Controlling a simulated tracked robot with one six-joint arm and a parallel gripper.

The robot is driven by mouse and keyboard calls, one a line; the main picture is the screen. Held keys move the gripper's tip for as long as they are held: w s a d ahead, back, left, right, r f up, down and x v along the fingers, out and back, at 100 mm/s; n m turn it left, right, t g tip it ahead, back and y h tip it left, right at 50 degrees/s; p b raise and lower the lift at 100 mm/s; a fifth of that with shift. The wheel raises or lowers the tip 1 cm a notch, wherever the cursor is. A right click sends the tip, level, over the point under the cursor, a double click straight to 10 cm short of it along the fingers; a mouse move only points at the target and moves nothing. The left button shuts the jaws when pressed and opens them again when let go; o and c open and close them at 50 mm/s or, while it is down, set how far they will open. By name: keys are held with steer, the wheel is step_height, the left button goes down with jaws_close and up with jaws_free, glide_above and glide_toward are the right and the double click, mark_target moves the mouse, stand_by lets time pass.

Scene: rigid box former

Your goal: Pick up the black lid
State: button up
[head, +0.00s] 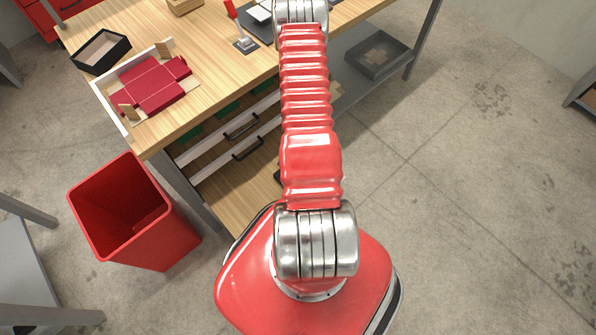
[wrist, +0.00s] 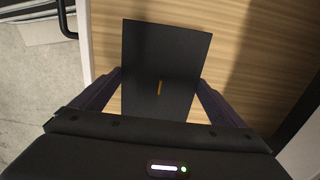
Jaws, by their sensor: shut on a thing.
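The black lid (wrist: 165,45) is a flat dark panel with a small orange mark at its middle, seen in the wrist view. My gripper (wrist: 159,80) is shut on it, with one finger at each side edge. A wood-grain surface lies behind the lid, with a dark shadow to its right. I cannot tell whether the lid touches that surface. In the head view my arm hides the gripper and the lid.
A white edge with a black handle (wrist: 66,20) runs along the left in the wrist view. In the head view, the wooden table (head: 205,85) bears a black open box (head: 101,66) and a red box blank (head: 150,84). A red bin (head: 160,235) stands beside it.

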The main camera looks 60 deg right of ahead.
steer(key=shift+r, duration=4.6)
